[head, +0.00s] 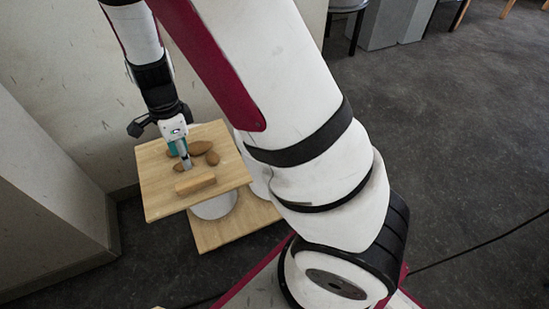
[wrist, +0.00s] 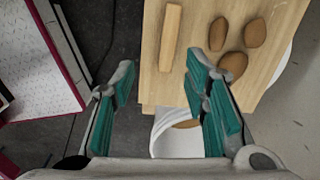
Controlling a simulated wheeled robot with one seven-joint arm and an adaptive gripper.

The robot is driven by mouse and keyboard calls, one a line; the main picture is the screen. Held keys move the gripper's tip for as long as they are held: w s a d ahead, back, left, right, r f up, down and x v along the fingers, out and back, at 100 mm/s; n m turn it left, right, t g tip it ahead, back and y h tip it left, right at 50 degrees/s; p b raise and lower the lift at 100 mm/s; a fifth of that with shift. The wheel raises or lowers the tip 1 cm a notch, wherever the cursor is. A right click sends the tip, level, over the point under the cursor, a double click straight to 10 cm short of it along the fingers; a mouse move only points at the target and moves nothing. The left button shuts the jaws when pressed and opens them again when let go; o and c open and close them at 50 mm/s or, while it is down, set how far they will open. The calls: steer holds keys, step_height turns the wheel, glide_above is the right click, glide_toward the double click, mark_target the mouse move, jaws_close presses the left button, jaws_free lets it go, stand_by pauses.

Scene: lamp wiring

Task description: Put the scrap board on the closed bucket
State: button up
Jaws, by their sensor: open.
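A light wooden board (head: 157,200) lies flat, raised above the floor; it also shows in the wrist view (wrist: 178,87). A short wooden bar (head: 195,185) lies on it, also in the wrist view (wrist: 171,38). I cannot tell which of these is called the scrap board. A white round bucket (head: 215,206) shows partly under the board; in the wrist view a white bucket (wrist: 168,143) has something brown inside. I cannot make out a closed lid. My gripper (head: 184,160) is open and empty, pointing down over the board; its fingers also show in the wrist view (wrist: 160,75).
Several brown, potato-like lumps (head: 212,158) lie on the board beside the bar. A lower wooden board (head: 238,228) is near the floor. A wall stands behind and a pale block (head: 45,200) stands at left. The dark floor (head: 450,150) to the right is mostly clear.

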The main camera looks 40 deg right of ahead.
steer(key=s+r+n+y, duration=0.2)
steer(key=s+r+n, duration=0.8)
steer(key=s+r, duration=0.55)
steer(key=s+d+r+n, duration=0.1)
steer(key=s+r+n, duration=0.1)
steer(key=s, duration=0.3)
steer(key=s+d+r+n+h, duration=0.1)
steer(key=s+r+n, duration=0.1)
steer(key=s+n, duration=0.2)
steer(key=s+d+r+n+h, duration=0.1)
steer(key=s+r+n, duration=0.1)
steer(key=s+n, duration=0.2)
steer(key=s, duration=0.3)
steer(key=shift+s+d+r, duration=0.15)
steer(key=shift+d+r, duration=0.15)
steer(key=shift+r, duration=0.1)
step_height(320, 180, up, 29)
steer(key=t+p, duration=0.4)
steer(key=p, duration=2.3)
steer(key=shift+d, duration=0.25)
